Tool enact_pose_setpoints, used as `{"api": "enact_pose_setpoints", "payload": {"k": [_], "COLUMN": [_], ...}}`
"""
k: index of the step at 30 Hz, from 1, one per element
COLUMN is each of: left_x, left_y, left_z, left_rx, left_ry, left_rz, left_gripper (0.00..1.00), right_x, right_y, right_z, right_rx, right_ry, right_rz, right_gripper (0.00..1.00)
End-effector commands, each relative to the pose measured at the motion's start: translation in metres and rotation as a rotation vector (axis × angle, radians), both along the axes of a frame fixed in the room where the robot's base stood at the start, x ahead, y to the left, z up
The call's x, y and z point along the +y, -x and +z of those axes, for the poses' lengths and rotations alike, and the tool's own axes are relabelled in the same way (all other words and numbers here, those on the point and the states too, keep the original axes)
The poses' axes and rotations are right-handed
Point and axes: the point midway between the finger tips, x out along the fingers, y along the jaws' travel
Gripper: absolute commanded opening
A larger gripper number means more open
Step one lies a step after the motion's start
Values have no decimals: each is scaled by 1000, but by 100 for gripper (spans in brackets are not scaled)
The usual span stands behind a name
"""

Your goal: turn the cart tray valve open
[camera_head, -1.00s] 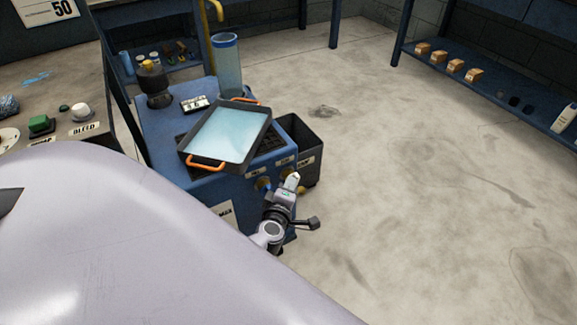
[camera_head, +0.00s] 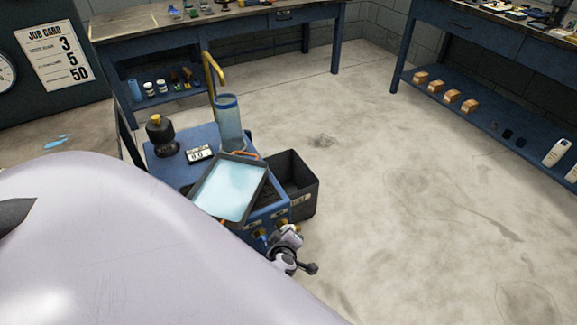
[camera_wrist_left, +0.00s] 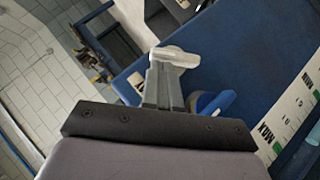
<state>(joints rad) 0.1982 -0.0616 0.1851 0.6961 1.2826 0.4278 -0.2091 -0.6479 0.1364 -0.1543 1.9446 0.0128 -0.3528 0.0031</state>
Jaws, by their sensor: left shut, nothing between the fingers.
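The blue cart (camera_head: 205,138) stands left of centre in the head view. A dark tray (camera_head: 262,172) with pale blue liquid and orange handles sits on top. On the cart's front below it is a brass valve with a blue handle (camera_head: 263,238), and a second brass fitting (camera_head: 282,224) is to its right. My left gripper (camera_head: 291,230) is at the cart's front, close to the fittings; whether it touches them is unclear. In the left wrist view my left gripper (camera_wrist_left: 175,57) is shut and empty, with a blue handle (camera_wrist_left: 217,102) behind and beside its fingers. My right gripper is out of view.
A dark open bin (camera_head: 303,200) stands right of the cart. A clear cylinder (camera_head: 229,125), a dark bottle (camera_head: 160,140) and a small display (camera_head: 199,153) are on top. Workbenches (camera_head: 230,20) line the back. The floor to the right is clear.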

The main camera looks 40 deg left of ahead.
Motion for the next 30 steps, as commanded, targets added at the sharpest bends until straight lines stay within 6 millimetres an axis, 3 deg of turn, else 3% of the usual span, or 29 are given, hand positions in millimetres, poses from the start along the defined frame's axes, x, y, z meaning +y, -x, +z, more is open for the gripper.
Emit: {"api": "enact_pose_setpoints", "payload": {"k": [1, 5, 30], "left_x": [1, -3, -12], "left_y": [-3, -6, -27], "left_z": [6, 5, -1], "left_rx": [27, 85, 87], "left_ry": [-10, -31, -33], "left_rz": [4, 2, -2], "left_gripper": [0, 0, 0], "right_x": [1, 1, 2], "right_y": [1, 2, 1], "right_z": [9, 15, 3], "right_rx": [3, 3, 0], "right_ry": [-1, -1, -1], "right_rz": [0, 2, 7], "right_gripper": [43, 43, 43]}}
